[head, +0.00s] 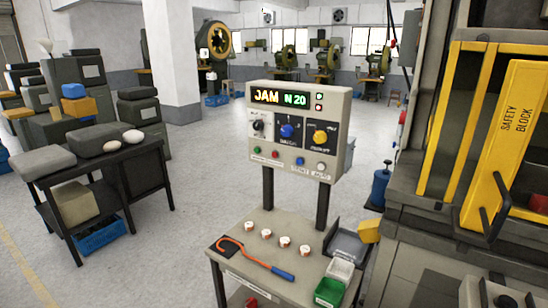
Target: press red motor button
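A grey control panel (297,128) stands on two dark posts at the back of a small workbench. Its display reads "JAM N 20". A small red button (275,154) sits in the panel's bottom row, just right of a green button (257,149). A pale, whitish button (321,167) is at the right end of that row. The labels by these buttons are too small to read surely. Black, blue and yellow knobs are in the row above. My gripper is not in view.
The workbench (238,259) holds several small copper-and-white pieces, a hook with a blue handle (283,273), and green and white bins. A press with a yellow safety block (510,140) stands close at right. A dark table (105,160) is at left. Grey floor between is clear.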

